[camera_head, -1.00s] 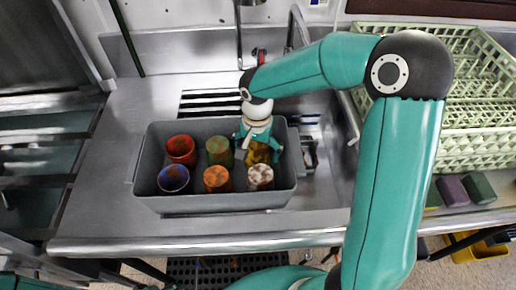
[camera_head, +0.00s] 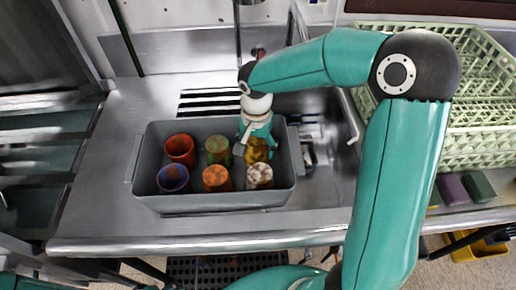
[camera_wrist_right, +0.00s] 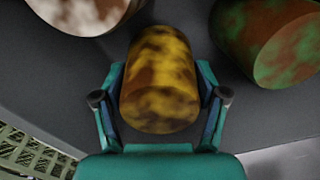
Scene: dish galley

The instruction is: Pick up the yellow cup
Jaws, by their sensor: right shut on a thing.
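The yellow cup (camera_head: 258,150) has brown blotches and stands in the back right of a grey bin (camera_head: 226,203). My right gripper (camera_head: 257,141) reaches down over it from behind. In the right wrist view the yellow cup (camera_wrist_right: 160,82) sits between the two fingers of my right gripper (camera_wrist_right: 160,100), which press on its sides. I cannot tell whether the cup is clear of the bin floor. My left gripper is not in view.
The bin also holds a red cup (camera_head: 180,149), a green cup (camera_head: 218,150), a blue cup (camera_head: 173,179), an orange cup (camera_head: 216,179) and a white-brown cup (camera_head: 259,176), close around the yellow one. A pale green rack (camera_head: 470,150) stands at right. The steel counter (camera_head: 110,200) is bare at left.

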